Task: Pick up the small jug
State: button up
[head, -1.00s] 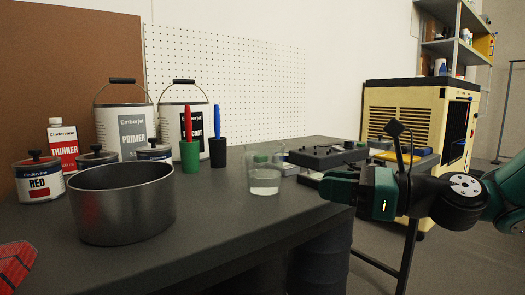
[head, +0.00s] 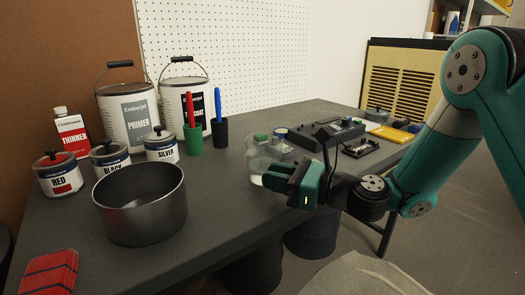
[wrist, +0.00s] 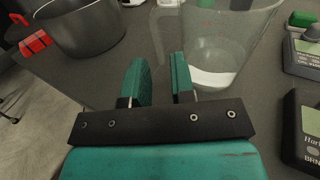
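The small jug is a clear, see-through vessel (head: 258,156) with some liquid in its bottom. It stands upright on the dark workbench. In the wrist view the jug (wrist: 222,45) is just ahead and to the right, with its handle on its left side. My gripper (head: 278,172) is right beside the jug in the head view and hides part of it. In the wrist view my gripper (wrist: 158,65) is open with nothing between the fingers. The handle lies just beyond the gap between the fingertips; whether anything touches I cannot tell.
A dark metal pot (head: 141,215) stands to the left on the workbench (head: 225,228). Paint cans and a green pen cup (head: 194,140) stand behind. A dark device (head: 326,134) and small items lie right of the jug.

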aim_at(252, 182)
jog(key=x, duration=0.5)
jog(key=shift+a, duration=0.2)
jog(key=shift+r, duration=0.1)
grip_shut()
jog(key=shift+r, duration=0.1)
notch_tip(252, 182, up, 20)
jog(key=p, duration=0.8)
